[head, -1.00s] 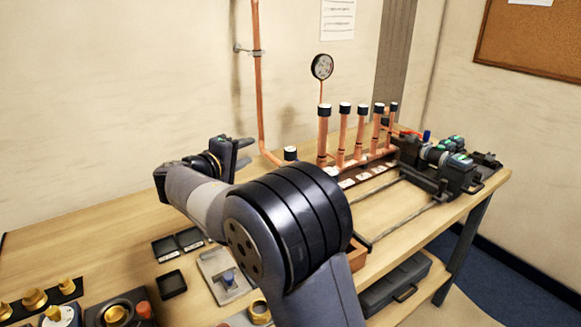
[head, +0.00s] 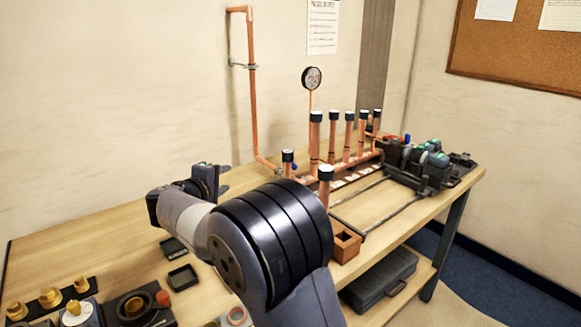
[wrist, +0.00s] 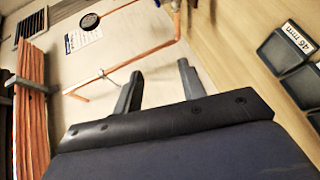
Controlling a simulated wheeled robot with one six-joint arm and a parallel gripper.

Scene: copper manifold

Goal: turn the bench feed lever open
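The copper manifold (head: 350,160) has several upright pipes with black caps along the back of the bench. A small blue part (head: 294,167) shows near the foot of the wall pipe, and another blue part (head: 407,138) sits at the manifold's far end. I cannot tell which is the feed lever. My gripper (head: 222,178) is open and empty above the bench, left of the manifold and apart from it. In the wrist view my gripper (wrist: 158,86) has its two fingers spread, with only wall and pipe behind them.
A copper wall pipe (head: 253,100) runs down to the bench, with a gauge (head: 312,78) to its right. A black clamp fixture (head: 428,165) stands at the right. Small dark trays (head: 184,278) and brass fittings (head: 50,297) are at the front left. The back left bench top is clear.

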